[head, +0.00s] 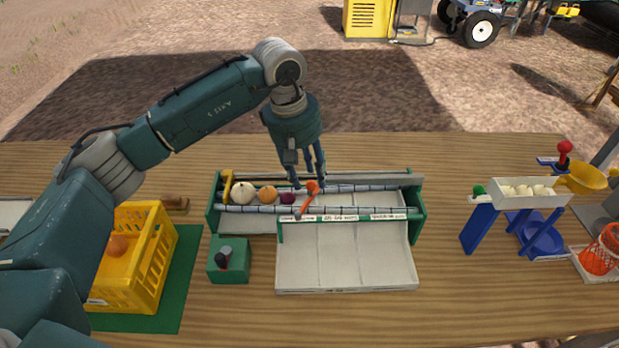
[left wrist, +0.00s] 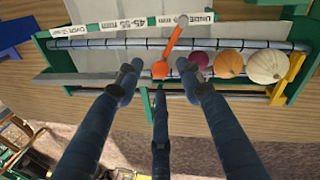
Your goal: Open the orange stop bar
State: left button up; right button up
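The orange stop bar (head: 306,203) lies across the rollers of the green-ended sorter (head: 418,210), with its round orange knob at the far end. My left gripper (head: 308,182) points down at the knob. In the left wrist view, its dark fingers are spread, with the orange knob (left wrist: 160,69) showing between the two front fingertips. I cannot tell whether any finger touches it. The bar (left wrist: 174,38) slants from the knob toward the labelled strip.
A yellow crate (head: 150,270) stands on a green mat at the left. A green box with a dark lever (head: 229,260) sits before the sorter. A yellow gate (head: 227,187) is at the rollers' left end. A white tray (head: 528,192) on blue legs stands right.

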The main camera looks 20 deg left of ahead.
pick_arm(q)
notch_tip(320, 180, up, 10)
jog(key=s+a, duration=0.1)
jog(key=shift+s+a+f, duration=0.15)
jog(key=shift+a, duration=0.1)
